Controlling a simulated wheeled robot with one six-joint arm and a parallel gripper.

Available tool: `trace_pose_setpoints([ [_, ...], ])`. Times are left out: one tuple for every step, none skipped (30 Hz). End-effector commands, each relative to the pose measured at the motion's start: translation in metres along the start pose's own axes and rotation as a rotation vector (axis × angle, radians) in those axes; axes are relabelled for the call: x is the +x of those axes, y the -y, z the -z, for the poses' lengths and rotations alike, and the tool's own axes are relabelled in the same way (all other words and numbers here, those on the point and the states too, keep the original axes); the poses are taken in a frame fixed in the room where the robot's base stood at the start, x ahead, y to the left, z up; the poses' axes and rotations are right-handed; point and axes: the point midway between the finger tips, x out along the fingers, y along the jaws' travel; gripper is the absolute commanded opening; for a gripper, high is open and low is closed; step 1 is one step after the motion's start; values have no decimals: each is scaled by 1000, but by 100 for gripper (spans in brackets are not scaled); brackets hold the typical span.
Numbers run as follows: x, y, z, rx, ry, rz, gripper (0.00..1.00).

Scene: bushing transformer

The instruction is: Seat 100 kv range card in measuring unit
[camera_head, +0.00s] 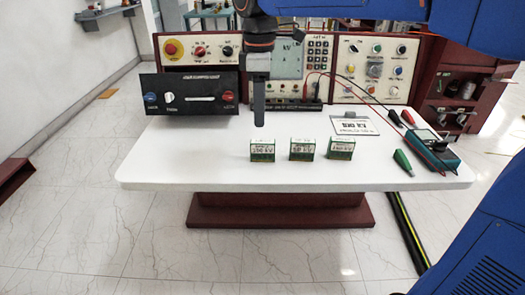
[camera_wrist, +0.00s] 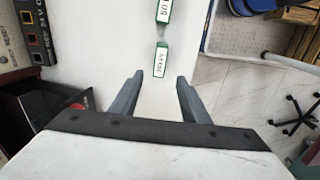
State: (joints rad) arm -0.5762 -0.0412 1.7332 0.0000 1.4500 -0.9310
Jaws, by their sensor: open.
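Three small green-edged cards stand upright in a row on the white table: a left card (camera_head: 262,150), a middle card (camera_head: 302,149) and a right card (camera_head: 341,149). Their kV labels are too small to tell surely which is 100 kV. The measuring unit (camera_head: 190,93) is a black panel with a pale slot, at the table's back left. My gripper (camera_head: 259,118) is above and behind the left card, apart from it. In the wrist view my gripper (camera_wrist: 157,82) is open and empty; one card (camera_wrist: 161,60) lies just beyond the fingertips, another card (camera_wrist: 164,11) farther off.
A flat "100 kV" sign (camera_head: 354,124) lies at the back right of the table (camera_head: 210,165). A meter (camera_head: 432,150) with leads and a green clip (camera_head: 403,162) are near the right edge. The control console (camera_head: 375,65) stands behind. The table's front left is clear.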

Motion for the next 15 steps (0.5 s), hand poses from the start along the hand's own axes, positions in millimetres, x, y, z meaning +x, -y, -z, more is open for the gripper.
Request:
trace_pose_setpoints([
  [9,0,0,0,1,1,42],
  [14,0,0,0,1,2,42],
  [20,0,0,0,1,1,42],
  [24,0,0,0,1,1,42],
  [27,0,0,0,1,1,42],
  [31,0,0,1,1,1,42],
  [33,0,0,1,0,1,42],
  [35,0,0,1,0,0,42],
  [37,0,0,1,0,0,42],
  [38,0,0,1,0,0,42],
  [39,0,0,1,0,0,42],
  [41,0,-1,1,0,1,42],
  [44,0,-2,1,1,1,42],
  [46,0,-2,1,1,1,42],
  [51,0,-3,1,0,1,42],
])
